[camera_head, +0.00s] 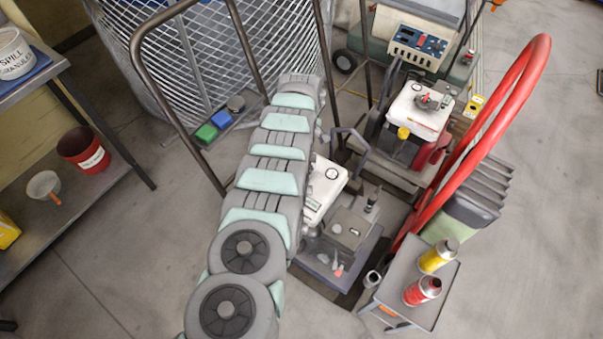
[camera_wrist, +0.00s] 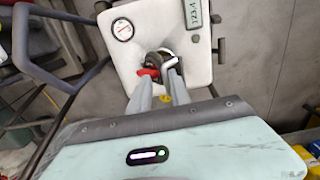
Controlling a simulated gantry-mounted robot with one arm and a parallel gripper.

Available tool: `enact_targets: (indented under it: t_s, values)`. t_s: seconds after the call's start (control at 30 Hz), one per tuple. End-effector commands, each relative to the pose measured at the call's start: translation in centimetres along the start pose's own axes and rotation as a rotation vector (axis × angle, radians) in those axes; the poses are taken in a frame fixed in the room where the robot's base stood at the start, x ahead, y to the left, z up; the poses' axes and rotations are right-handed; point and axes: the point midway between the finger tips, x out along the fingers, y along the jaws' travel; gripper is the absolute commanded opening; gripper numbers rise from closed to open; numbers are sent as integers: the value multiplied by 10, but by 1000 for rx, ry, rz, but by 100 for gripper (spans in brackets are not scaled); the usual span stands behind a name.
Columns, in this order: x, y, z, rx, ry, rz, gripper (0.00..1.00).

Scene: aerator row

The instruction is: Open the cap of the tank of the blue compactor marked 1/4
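A white tank (camera_wrist: 127,62) with a round gauge and a numbered plate fills the top of the wrist view. A dark grey cap (camera_wrist: 158,57) with red and pale parts sits near its middle. My gripper (camera_wrist: 160,78) reaches over the tank. Its two fingers are apart, with their tips at the cap; I cannot tell whether they touch it. In the head view this appears to be the near white tank (camera_head: 325,188), partly hidden by my arm, above a blue-grey base plate (camera_head: 340,282). My gripper is hidden there. I cannot read a 1/4 mark.
A red hoop (camera_head: 480,150) rises on the right. A small stand (camera_head: 402,275) holds yellow and red cans. A dark handle bar (camera_wrist: 55,78) runs beside the tank. A wire cage (camera_head: 205,65) is behind my arm.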

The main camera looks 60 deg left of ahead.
Motion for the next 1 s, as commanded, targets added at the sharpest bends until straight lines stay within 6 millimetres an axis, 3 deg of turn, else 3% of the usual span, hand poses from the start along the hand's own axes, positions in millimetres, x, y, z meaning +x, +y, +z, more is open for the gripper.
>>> enact_targets:
  t_s: [0.7, 1.0]
  values:
    - [-70, -8, 0, 1, 1, 0, 25]
    - [-70, -10, -1, 0, 1, 0, 25]
